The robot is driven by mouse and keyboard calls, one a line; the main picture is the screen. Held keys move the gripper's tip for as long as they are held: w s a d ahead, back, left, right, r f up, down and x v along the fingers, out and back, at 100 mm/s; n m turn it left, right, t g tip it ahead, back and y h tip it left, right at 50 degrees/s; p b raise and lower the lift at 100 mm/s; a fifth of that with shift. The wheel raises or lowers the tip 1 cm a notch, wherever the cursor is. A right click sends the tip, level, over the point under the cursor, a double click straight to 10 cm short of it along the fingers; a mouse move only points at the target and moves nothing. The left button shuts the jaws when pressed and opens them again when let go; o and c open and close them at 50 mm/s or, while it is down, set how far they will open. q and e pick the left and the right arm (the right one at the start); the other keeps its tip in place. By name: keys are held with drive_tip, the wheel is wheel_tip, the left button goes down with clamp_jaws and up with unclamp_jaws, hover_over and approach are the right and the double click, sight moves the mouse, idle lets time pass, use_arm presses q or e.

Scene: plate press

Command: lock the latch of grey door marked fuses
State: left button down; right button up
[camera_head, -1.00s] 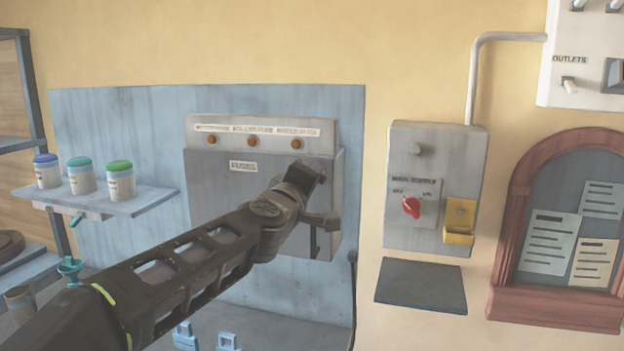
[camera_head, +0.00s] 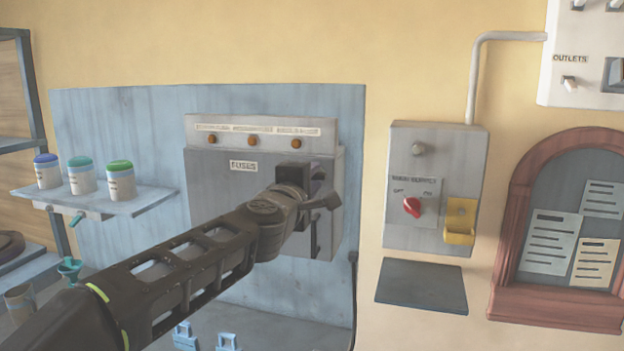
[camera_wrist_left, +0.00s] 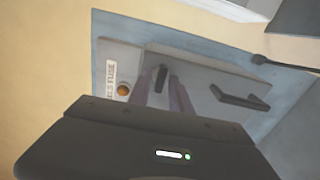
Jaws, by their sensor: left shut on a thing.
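The grey door (camera_head: 225,195) with its "FUSES" label (camera_head: 243,166) is on the front of a grey wall box, and it looks closed. My left gripper (camera_head: 316,182) is at the door's upper right part. In the left wrist view, my two fingers (camera_wrist_left: 163,97) are on either side of a small dark latch (camera_wrist_left: 161,76) and shut on it. The arm and gripper hide most of the latch in the head view. A dark bar handle (camera_wrist_left: 240,98) is on the door beside the fingers and is not held. My right gripper is not in view.
Three orange lamps (camera_head: 252,141) line the box above the door. A shelf (camera_head: 110,202) with three lidded jars is at left. A grey switch box (camera_head: 436,155) with a red knob (camera_head: 412,207) and a yellow part is at right, above a dark ledge (camera_head: 421,286).

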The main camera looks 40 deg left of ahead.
use_arm(q)
drive_tip(key=c, duration=1.5)
unclamp_jaws()
drive_tip(key=p+v, duration=0.1)
drive_tip(key=v, duration=0.6)
drive_tip(key=shift+s+d, duration=0.15)
drive_tip(key=shift+s, duration=0.25)
drive_tip(key=shift+w+f, duration=0.1)
